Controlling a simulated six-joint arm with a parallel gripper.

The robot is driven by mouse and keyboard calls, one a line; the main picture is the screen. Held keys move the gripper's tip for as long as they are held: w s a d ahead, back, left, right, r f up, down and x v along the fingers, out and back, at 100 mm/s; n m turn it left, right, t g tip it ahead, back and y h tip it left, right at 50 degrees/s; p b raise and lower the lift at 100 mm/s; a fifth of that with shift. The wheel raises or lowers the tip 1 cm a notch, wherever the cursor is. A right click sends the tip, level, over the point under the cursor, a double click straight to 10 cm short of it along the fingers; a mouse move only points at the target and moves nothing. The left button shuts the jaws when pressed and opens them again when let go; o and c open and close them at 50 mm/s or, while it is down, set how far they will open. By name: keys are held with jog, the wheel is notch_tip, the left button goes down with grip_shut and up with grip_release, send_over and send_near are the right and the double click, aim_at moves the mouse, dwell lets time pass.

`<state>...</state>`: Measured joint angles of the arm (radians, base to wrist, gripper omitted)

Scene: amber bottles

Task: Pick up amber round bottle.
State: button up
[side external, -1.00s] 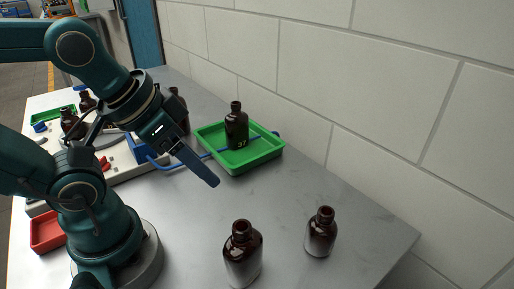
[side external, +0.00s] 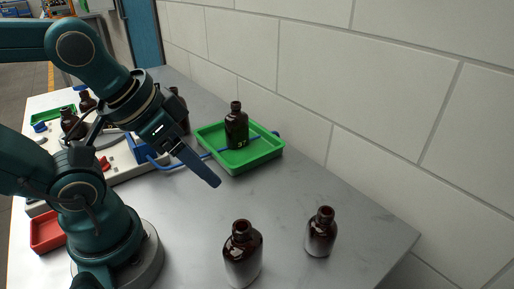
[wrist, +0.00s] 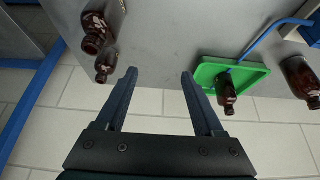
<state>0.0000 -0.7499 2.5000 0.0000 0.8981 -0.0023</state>
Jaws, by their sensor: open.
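Several amber round bottles are in view. In the side external view one amber bottle (side external: 236,128) stands upright in a green tray (side external: 262,160). Two more, a nearer bottle (side external: 243,256) and a bottle to its right (side external: 320,234), stand on the grey table at the front. My gripper (side external: 215,181) is above the table, left of the tray, with nothing in it. In the wrist view my gripper (wrist: 159,75) is open, its fingers wide apart. The tray bottle (wrist: 226,92) shows right of the fingers; the two table bottles (wrist: 105,64) (wrist: 95,32) show to the left.
A blue rod or tube (side external: 162,162) runs across the table into the tray. A white wall stands along the table's far edge. More dark bottles (side external: 72,124) and a red tray (side external: 46,232) are at the left. Table between tray and front bottles is clear.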

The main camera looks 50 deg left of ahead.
jog(key=w+a+r+m+t, duration=0.2)
jog(key=w+r+m+t, duration=0.35)
jog(key=w, duration=0.85)
jog(key=m+g+h, duration=0.2)
jog(key=m+h, duration=0.5)
jog(key=h, duration=0.4)
send_over(323, 218)
jog(key=a, duration=0.4)
notch_tip(323, 218, down, 9)
jog(key=shift+n+g, duration=0.55)
jog(key=shift+g, duration=0.4)
jog(key=f, duration=0.2)
jog(key=s+f, duration=0.1)
jog(key=f, duration=0.2)
jog(key=shift+s+f, duration=0.1)
jog(key=shift+f, duration=0.1)
jog(key=shift+x, duration=2.25)
jog(key=shift+r, duration=0.1)
grip_shut()
